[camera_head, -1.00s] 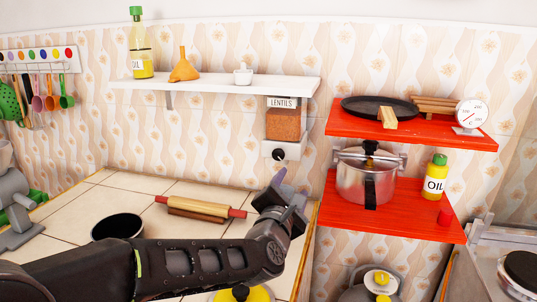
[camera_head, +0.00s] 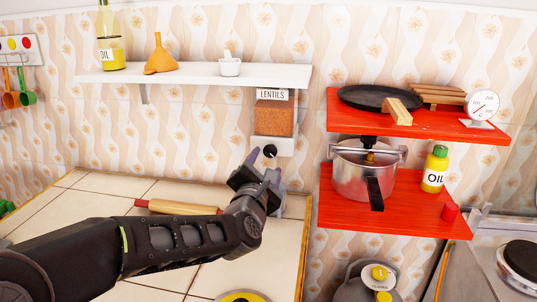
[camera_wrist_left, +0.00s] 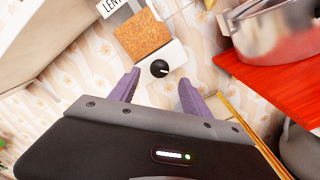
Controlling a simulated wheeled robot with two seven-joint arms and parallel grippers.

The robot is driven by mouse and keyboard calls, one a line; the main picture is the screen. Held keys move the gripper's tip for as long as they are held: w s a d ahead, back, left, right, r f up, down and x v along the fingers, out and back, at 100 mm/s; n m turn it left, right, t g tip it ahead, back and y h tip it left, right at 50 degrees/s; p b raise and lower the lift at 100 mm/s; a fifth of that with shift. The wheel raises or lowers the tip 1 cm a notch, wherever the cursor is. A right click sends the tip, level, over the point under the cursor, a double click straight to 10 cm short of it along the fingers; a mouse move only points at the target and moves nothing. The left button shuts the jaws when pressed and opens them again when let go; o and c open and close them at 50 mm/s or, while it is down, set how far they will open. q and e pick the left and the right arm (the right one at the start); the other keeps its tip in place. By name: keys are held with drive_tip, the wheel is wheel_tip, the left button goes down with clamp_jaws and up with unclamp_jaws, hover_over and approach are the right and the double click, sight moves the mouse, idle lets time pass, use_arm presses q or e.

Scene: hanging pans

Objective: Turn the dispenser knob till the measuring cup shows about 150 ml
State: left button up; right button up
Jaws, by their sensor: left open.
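The lentil dispenser (camera_head: 273,118) hangs on the wall under the white shelf, with brown lentils behind its clear front. Its round black knob (camera_head: 270,151) sits on the white base, and the knob also shows in the left wrist view (camera_wrist_left: 159,68). My left gripper (camera_head: 262,168) is open and empty, just below and in front of the knob. In the left wrist view, its purple fingers (camera_wrist_left: 158,80) point towards the knob, one to each side and apart from it. A pale grey shape (camera_head: 294,205) behind the gripper may be the measuring cup; no level is readable. My right gripper is out of view.
Red shelves (camera_head: 335,215) at the right hold a steel pot (camera_head: 352,181), an oil bottle (camera_head: 435,168) and a dial scale (camera_head: 482,107). A rolling pin (camera_head: 180,207) lies on the tiled counter behind my left arm. The white shelf (camera_head: 190,76) is above.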

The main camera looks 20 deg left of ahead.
sight(270, 152)
use_arm(q)
drive_tip(key=p+x, duration=0.1)
drive_tip(key=x, duration=0.4)
drive_tip(key=shift+w, duration=0.25)
clamp_jaws()
idle(0.4)
